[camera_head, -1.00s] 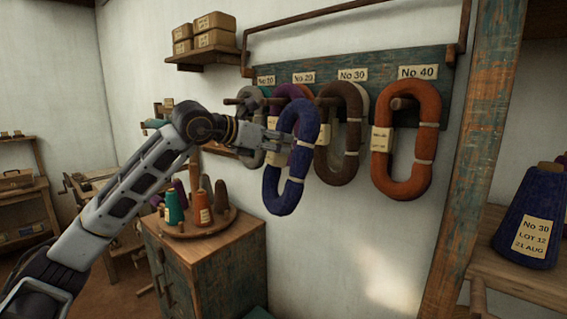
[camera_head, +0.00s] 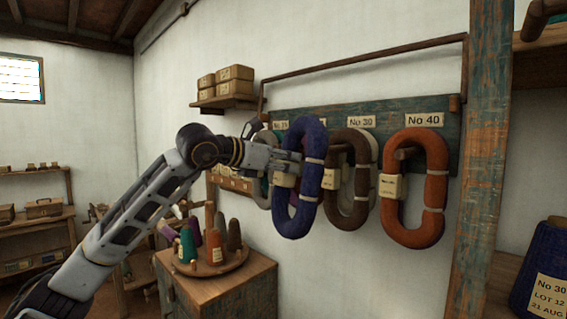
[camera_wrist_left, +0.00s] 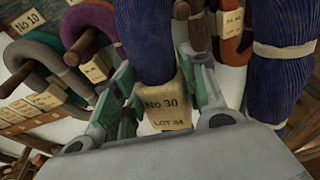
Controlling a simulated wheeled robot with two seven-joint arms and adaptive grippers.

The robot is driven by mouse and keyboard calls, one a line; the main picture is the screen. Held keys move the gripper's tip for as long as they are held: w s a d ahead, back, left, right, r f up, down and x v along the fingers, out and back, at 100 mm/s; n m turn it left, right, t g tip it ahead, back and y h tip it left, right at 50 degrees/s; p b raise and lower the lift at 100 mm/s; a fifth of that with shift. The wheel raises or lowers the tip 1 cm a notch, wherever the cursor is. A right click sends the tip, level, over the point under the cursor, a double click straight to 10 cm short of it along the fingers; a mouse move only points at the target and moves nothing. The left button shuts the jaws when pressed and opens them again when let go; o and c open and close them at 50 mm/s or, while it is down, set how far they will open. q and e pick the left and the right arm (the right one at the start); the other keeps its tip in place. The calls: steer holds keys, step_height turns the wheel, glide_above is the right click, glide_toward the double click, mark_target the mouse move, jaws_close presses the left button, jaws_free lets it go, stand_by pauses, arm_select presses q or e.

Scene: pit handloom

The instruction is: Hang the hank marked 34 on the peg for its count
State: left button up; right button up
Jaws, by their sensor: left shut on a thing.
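My left gripper (camera_head: 292,168) is shut on a blue hank (camera_head: 312,180), held upright in front of the peg board (camera_head: 385,110). In the left wrist view the hank (camera_wrist_left: 148,40) runs between the fingers (camera_wrist_left: 155,80), and its tag (camera_wrist_left: 165,105) reads No 30, LOT 34. The board's No 30 label (camera_head: 361,121) is right of the held hank. Below it a peg (camera_head: 341,148) carries a brown hank (camera_head: 346,208) and a paler one behind. An orange hank (camera_head: 433,180) hangs under the No 40 label (camera_head: 424,120). The held hank mostly hides the No 20 area. My right gripper is not in view.
A wooden post (camera_head: 487,170) stands right of the board. A cabinet (camera_head: 225,285) with a round tray (camera_head: 235,264) of thread cones is below left. A small shelf (camera_head: 222,103) with boxes is upper left. A blue No 30 cone (camera_head: 545,265) stands at far right.

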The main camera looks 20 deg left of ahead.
arm_select(q)
steer(key=shift+w, duration=0.2)
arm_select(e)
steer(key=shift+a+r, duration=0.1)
arm_select(q)
steer(key=shift+p+x, duration=0.75)
steer(key=shift+x, duration=0.4)
steer(key=shift+w+a+r+p+x, duration=0.15)
steer(key=shift+p+x, duration=0.85)
steer(key=shift+x, duration=1.05)
steer(key=shift+w+a+r+p+x, duration=0.15)
steer(key=shift+p+x, duration=0.9)
steer(key=shift+x, duration=1)
steer(key=shift+a+p+x, duration=0.2)
steer(key=shift+p+x, duration=0.8)
steer(key=shift+x, duration=1.05)
steer(key=shift+d+f+b, duration=0.1)
steer(key=shift+f+b, duration=0.25)
steer(key=shift+b, duration=0.05)
steer(key=shift+f, duration=0.1)
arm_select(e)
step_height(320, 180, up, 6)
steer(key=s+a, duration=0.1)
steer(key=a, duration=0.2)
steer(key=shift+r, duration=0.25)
